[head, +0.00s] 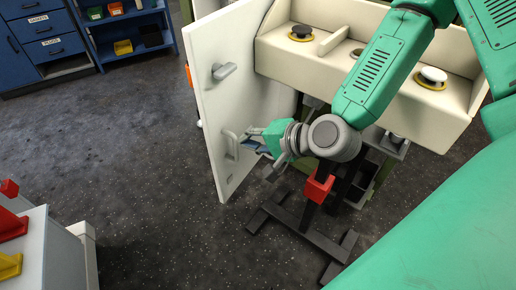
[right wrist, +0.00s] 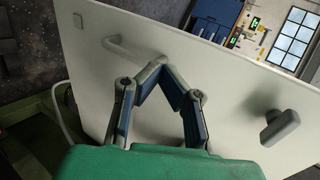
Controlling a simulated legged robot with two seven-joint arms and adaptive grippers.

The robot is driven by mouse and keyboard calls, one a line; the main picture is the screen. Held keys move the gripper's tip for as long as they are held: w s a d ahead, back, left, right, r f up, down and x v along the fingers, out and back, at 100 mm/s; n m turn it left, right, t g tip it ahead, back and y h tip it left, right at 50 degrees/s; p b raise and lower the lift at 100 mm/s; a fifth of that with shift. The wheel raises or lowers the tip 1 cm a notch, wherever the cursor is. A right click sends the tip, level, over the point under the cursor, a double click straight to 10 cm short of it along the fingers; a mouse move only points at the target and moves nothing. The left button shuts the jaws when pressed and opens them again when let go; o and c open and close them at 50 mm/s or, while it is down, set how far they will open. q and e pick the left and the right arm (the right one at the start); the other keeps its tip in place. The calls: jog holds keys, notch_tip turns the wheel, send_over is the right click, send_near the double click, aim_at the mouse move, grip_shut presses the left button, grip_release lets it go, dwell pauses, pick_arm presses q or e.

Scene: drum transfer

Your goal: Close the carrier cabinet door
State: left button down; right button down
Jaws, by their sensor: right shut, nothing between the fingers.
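The carrier cabinet door (head: 215,112) is a white panel standing open at the left of the cabinet. It has a grey lever handle (head: 224,70) high up and a pale bar handle (head: 231,145) lower down. My right gripper (head: 245,142) is shut and empty, close to the bar handle. In the right wrist view the closed fingertips (right wrist: 160,68) are in front of the door (right wrist: 215,75), near the bar handle (right wrist: 135,48), with the lever handle (right wrist: 280,128) at right. I cannot tell whether they touch the door. My left gripper is not in view.
The cabinet has a cream top (head: 285,62) with knobs in it. A dark stand (head: 300,232) with a red block (head: 319,187) is below my right arm. A white unit (head: 35,245) with red and yellow items is at lower left. The floor (head: 120,150) left of the door is clear.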

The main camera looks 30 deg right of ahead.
aim_at(215, 135)
jog(key=x, duration=0.4)
jog(key=r+x, duration=0.1)
jog(key=x, duration=0.1)
jog(key=shift+w+a, duration=0.3)
jog(key=shift+w, duration=0.05)
jog(key=shift+w+a+r, duration=0.1)
jog(key=shift+w+a, duration=0.25)
jog(key=shift+w, duration=0.25)
jog(key=shift+d, duration=0.1)
